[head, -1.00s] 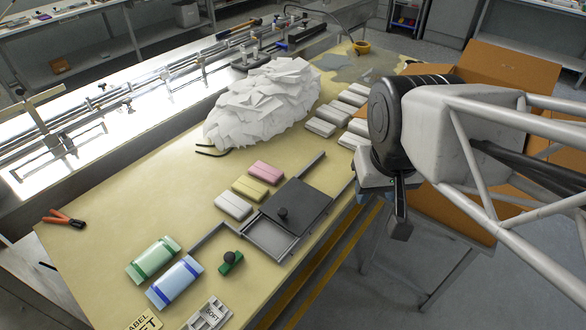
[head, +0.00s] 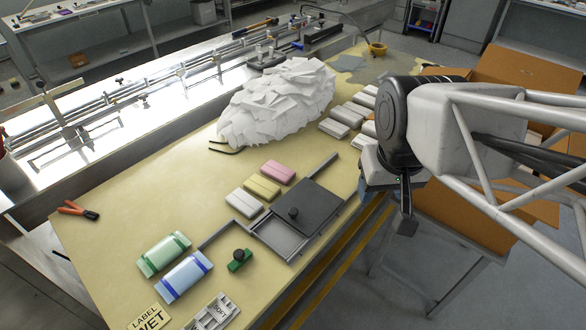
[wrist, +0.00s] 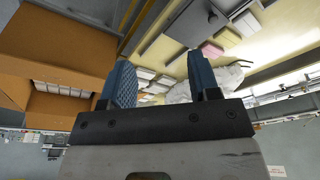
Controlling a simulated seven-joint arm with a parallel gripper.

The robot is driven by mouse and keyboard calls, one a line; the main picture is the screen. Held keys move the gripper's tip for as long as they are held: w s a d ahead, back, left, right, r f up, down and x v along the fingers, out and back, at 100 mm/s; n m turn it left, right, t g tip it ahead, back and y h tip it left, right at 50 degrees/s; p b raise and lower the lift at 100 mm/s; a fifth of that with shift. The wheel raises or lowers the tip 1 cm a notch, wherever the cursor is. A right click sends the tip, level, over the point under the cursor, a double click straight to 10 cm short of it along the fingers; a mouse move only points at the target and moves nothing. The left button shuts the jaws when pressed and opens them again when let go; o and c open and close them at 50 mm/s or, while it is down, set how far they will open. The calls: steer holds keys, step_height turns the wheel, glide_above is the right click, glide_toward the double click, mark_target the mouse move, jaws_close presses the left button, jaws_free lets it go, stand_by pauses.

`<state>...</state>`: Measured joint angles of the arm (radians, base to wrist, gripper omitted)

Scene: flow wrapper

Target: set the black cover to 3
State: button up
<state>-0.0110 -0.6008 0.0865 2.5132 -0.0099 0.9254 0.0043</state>
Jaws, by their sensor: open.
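The black cover (head: 310,208) is a flat dark plate with a round black knob (head: 293,213). It lies over the right part of a grey metal tray (head: 277,238) on the table, leaving the tray's left part uncovered. No number marks are legible on it. The cover also shows upside down at the top of the wrist view (wrist: 190,24). My gripper (wrist: 161,78) is open, with two blue fingers apart and nothing between them. In the head view, my arm is off the table's right edge, to the right of the cover and clear of it.
A green block with a black knob (head: 238,261) stands just left of the tray. Pink, yellow and white packs (head: 262,188) lie behind it. Green and blue wrapped packs (head: 183,275) lie front left. A white paper heap (head: 280,100) and cardboard boxes (head: 510,75) stand farther back.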

steer(key=w+a+f+n+g, duration=0.1)
steer(key=w+a+f, duration=0.2)
steer(key=w, duration=0.2)
steer(key=w+a+f+n, duration=0.1)
steer(key=w+a+f, duration=0.1)
steer(key=w+f, duration=0.25)
steer(key=n+g, duration=0.2)
steer(key=n, duration=0.1)
glide_above(293, 210)
step_height(293, 210, down, 11)
steer(key=shift+f, duration=0.15)
steer(key=shift+f, duration=0.1)
steer(key=shift+f, duration=3.8)
steer(key=shift+c, duration=0.3)
jaws_close()
